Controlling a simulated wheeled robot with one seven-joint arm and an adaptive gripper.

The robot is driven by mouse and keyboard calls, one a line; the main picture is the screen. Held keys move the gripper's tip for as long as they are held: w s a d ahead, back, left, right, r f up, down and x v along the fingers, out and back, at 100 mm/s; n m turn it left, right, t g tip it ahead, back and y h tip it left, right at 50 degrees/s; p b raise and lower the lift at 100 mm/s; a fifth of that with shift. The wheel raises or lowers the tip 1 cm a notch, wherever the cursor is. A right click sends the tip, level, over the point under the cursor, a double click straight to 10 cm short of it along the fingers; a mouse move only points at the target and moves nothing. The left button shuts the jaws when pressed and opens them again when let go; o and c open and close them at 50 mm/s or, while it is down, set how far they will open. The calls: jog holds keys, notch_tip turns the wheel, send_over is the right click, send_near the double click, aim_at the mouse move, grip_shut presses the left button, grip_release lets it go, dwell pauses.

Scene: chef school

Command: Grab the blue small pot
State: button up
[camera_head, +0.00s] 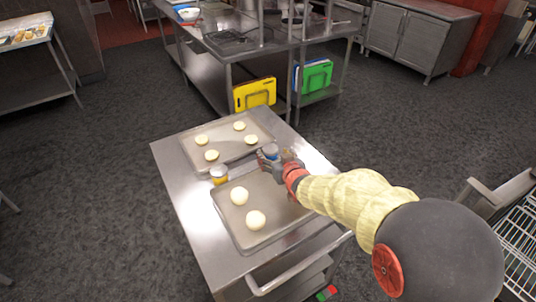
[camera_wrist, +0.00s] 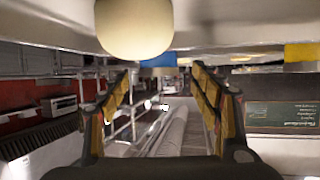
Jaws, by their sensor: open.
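The blue small pot (camera_head: 270,151) stands on the steel cart between the two baking trays, at the far side of my gripper (camera_head: 277,162) in the head view. My gripper is low over the cart and partly hides the pot. Its fingers are spread apart, also in the wrist view (camera_wrist: 162,75), with nothing seen held between them. A blue patch (camera_wrist: 157,60), likely the pot, shows just past the fingertips near the top of the wrist view, partly covered by a pale dough ball (camera_wrist: 135,25). I cannot tell whether the fingers touch the pot.
A yellow and white pot (camera_head: 219,175) stands left of my gripper. The near tray (camera_head: 225,215) and far tray (camera_head: 178,155) carry several dough pieces. A cart handle (camera_head: 300,272) is at the front. A steel counter with yellow (camera_head: 255,94) and green (camera_head: 317,76) boards stands behind.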

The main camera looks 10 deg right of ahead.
aim_at(273, 153)
jog(key=b+x, duration=0.1)
jog(key=x, duration=0.3)
jog(key=shift+w+f+b, duration=0.15)
jog(key=shift+f+b, duration=0.15)
jog(key=shift+b, duration=0.1)
jog(key=shift+w, duration=0.35)
jog(key=c, duration=0.3)
jog(key=c, duration=1.1)
